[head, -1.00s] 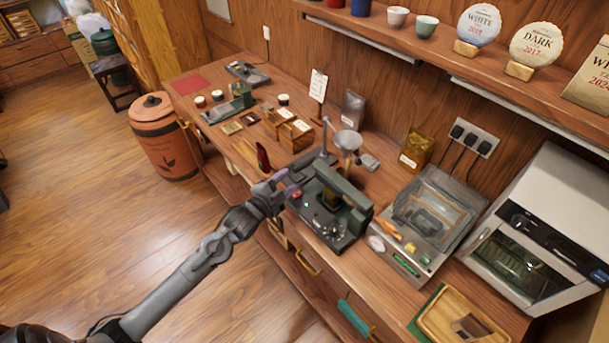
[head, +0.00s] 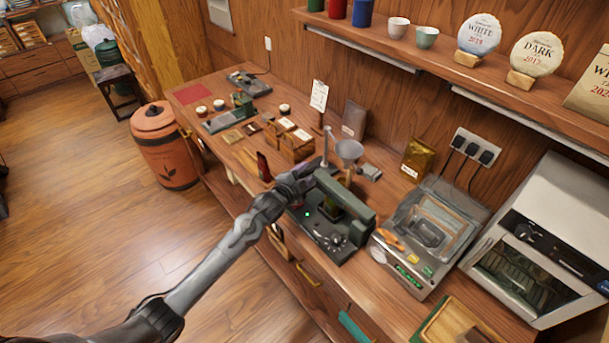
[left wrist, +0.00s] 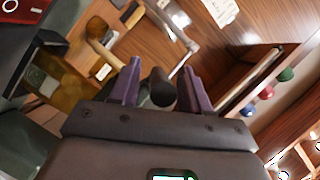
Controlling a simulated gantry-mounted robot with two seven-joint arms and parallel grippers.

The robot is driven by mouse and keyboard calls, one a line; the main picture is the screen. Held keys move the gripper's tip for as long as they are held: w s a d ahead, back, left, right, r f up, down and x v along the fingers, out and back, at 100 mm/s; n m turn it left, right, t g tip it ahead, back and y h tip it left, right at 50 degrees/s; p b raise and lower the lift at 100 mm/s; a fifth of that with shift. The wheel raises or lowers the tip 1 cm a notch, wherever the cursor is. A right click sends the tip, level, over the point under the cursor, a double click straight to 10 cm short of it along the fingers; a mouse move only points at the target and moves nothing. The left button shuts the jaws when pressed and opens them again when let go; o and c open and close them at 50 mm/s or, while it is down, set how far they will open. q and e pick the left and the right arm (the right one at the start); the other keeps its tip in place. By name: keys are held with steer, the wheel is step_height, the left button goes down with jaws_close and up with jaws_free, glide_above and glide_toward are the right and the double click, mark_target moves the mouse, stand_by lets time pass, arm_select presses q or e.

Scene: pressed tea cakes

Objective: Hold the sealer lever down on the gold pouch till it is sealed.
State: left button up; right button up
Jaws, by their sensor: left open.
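The dark green sealer (head: 333,240) stands on the counter near the middle of the head view, with its thick green lever (head: 348,197) above the base. A small green light (head: 307,214) shows on it. My left gripper (head: 316,168) is at the lever's near-left end. In the left wrist view its purple fingers (left wrist: 162,80) are open, one on each side of a dark rounded grip (left wrist: 162,92); contact cannot be told. A gold pouch (head: 417,158) with a white label stands against the back wall, apart from the sealer. A gold pouch also shows in the left wrist view (left wrist: 62,80). My right gripper is out of view.
A metal funnel (head: 349,150) on a stand is just behind the sealer. A grey machine with a clear lid (head: 435,220) stands to its right, beside a white oven (head: 540,240). Wooden boxes (head: 290,140) and a dark red item (head: 264,166) lie to the left.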

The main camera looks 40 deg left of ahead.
arm_select(q)
jaws_close()
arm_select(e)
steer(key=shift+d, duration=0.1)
arm_select(q)
steer(key=shift+r, duration=0.1)
stand_by(0.3)
